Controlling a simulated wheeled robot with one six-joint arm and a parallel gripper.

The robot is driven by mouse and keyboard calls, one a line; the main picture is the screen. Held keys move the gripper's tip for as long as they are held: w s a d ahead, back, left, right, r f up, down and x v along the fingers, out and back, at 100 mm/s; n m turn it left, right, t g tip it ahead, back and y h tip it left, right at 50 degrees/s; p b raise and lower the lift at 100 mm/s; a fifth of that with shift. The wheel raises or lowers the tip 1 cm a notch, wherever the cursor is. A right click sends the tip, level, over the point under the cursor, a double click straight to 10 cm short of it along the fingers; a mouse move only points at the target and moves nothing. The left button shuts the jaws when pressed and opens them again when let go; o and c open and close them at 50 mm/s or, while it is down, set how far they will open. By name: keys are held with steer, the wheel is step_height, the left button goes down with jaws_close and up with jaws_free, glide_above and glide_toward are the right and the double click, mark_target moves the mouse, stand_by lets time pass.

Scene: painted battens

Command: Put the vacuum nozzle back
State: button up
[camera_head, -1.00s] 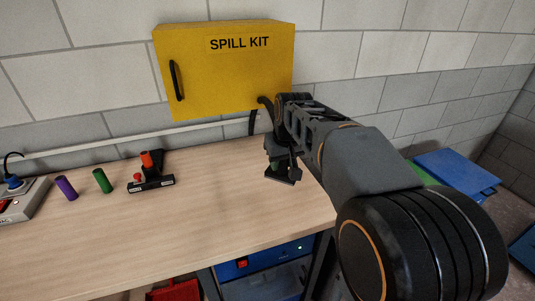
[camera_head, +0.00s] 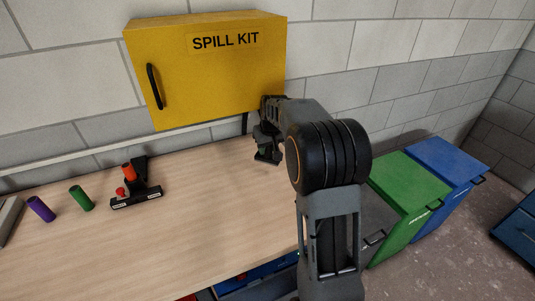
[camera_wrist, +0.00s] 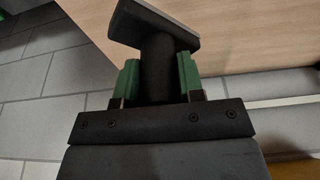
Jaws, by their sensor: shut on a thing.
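My gripper (camera_wrist: 159,76) is shut on the dark vacuum nozzle. In the wrist view, the nozzle's round neck (camera_wrist: 158,62) is between the green finger pads and its flat, wide head (camera_wrist: 157,24) points away from the gripper. In the head view, my gripper (camera_head: 266,140) is over the back right part of the workbench, below the yellow cabinet. The nozzle's head (camera_head: 268,157) hangs down close above the bench top; I cannot tell whether it touches. My arm hides part of the bench's right end.
A black stand (camera_head: 137,200) with two white labels bears an orange cylinder (camera_head: 129,172) and a red knob. The yellow spill kit cabinet (camera_head: 208,80) hangs above. Green (camera_head: 405,185) and blue (camera_head: 447,160) bins stand at right. The bench middle is clear.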

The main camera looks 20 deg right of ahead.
mark_target(267, 156)
steer(key=shift+w+d+f, duration=0.2)
steer(key=shift+w+f, duration=0.25)
steer(key=shift+f, duration=0.1)
steer(key=shift+w+d+f, duration=0.2)
steer(key=shift+w+f, duration=0.2)
steer(key=shift+f, duration=1.75)
steer(key=shift+f, duration=0.1)
steer(key=shift+f, duration=0.15)
steer(key=o, duration=0.9)
